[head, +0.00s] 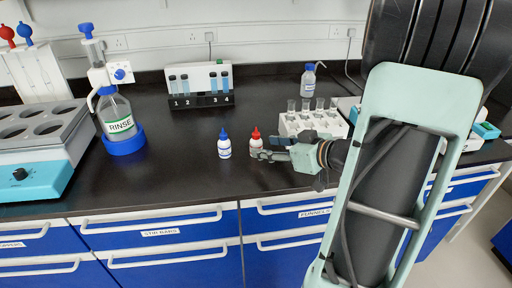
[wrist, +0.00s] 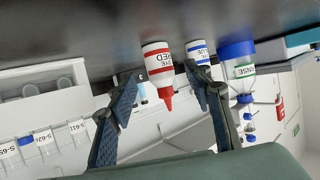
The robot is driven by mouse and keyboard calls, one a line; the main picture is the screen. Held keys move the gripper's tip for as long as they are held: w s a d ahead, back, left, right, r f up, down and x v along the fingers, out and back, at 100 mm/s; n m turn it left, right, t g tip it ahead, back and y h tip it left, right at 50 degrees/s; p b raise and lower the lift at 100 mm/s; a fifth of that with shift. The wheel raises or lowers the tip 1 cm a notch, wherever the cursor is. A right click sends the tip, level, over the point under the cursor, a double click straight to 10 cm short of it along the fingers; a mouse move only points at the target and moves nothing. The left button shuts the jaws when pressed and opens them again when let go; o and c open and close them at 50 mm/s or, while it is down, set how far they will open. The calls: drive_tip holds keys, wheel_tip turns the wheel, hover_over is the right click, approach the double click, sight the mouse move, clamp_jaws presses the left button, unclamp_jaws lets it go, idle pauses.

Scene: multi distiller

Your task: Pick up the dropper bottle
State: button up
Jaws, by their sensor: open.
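A small white dropper bottle with a red tip (head: 256,144) stands upright on the black bench. A like bottle with a blue tip (head: 224,149) stands upright just to its left. My gripper (head: 262,155) reaches in from the right, low over the bench, with its fingertips at the red-tipped bottle. In the wrist view, which is turned over, the red-tipped bottle (wrist: 157,62) shows between the two open fingers (wrist: 160,88). The blue-tipped bottle (wrist: 198,50) is behind it, partly hidden by the right finger. I cannot tell whether a finger touches the red-tipped bottle.
A vial stand (head: 204,99) is at the back. A rinse bottle in a blue base (head: 122,143) and a grey block with wells (head: 38,130) are at left. The bench front left of my gripper is clear.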

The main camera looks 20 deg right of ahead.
sight(261, 146)
drive_tip(key=b+x, duration=0.1)
drive_tip(key=x, duration=0.4)
drive_tip(key=shift+b, duration=0.35)
drive_tip(key=shift+c, duration=0.4)
drive_tip(key=c, duration=0.9)
